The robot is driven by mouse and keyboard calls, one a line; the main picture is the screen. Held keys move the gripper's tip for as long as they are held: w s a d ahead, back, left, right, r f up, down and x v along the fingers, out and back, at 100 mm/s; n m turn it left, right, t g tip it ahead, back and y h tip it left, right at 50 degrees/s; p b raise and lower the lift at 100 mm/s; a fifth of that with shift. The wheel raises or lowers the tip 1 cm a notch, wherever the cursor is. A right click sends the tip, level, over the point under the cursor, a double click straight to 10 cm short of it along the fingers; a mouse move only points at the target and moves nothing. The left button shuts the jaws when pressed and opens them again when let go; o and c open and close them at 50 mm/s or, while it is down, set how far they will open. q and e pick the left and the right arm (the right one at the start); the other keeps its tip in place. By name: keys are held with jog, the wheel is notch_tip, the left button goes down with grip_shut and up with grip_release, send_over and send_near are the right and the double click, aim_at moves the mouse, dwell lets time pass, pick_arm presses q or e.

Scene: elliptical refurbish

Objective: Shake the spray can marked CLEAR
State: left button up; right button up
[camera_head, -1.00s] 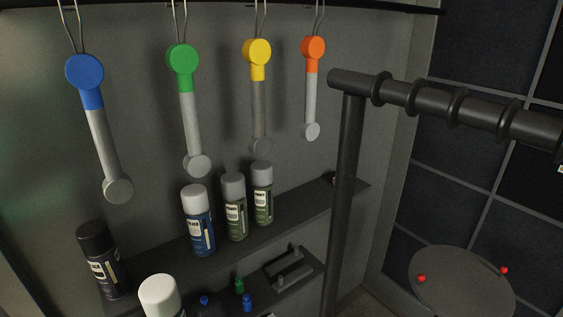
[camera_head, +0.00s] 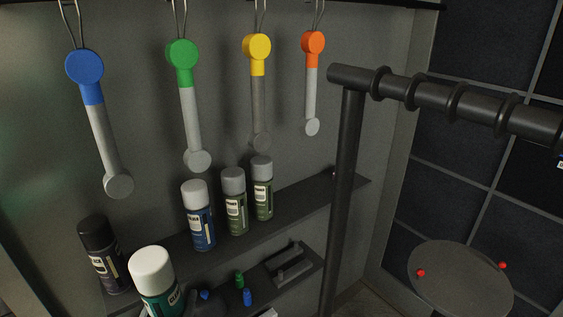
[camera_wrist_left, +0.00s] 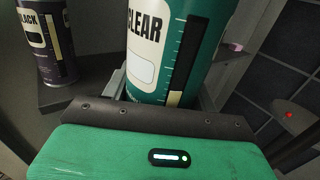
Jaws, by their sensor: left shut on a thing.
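The spray can marked CLEAR (camera_wrist_left: 172,45) is teal with a large black-on-white label and fills the middle of the left wrist view. In the head view the same can (camera_head: 160,299), with a white cap, is at the bottom left, in front of the shelf; its lower part is out of frame. My left gripper (camera_wrist_left: 160,97) is shut on this can, its fingers on either side of the lower body. The can's base is hidden. My right gripper is in neither view.
A black-capped can (camera_head: 104,261) stands on the upper shelf (camera_head: 290,213) at left, close to the held can. A blue can (camera_head: 200,228) and two green cans (camera_head: 236,213) stand further right. Wrenches hang above. A dark post (camera_head: 344,190) rises right of the shelf.

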pick_arm(q)
notch_tip(320, 180, down, 7)
notch_tip(320, 180, up, 7)
notch_tip(320, 180, down, 7)
jog(key=shift+f, duration=0.2)
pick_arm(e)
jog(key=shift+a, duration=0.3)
pick_arm(q)
jog(key=shift+w, duration=0.1)
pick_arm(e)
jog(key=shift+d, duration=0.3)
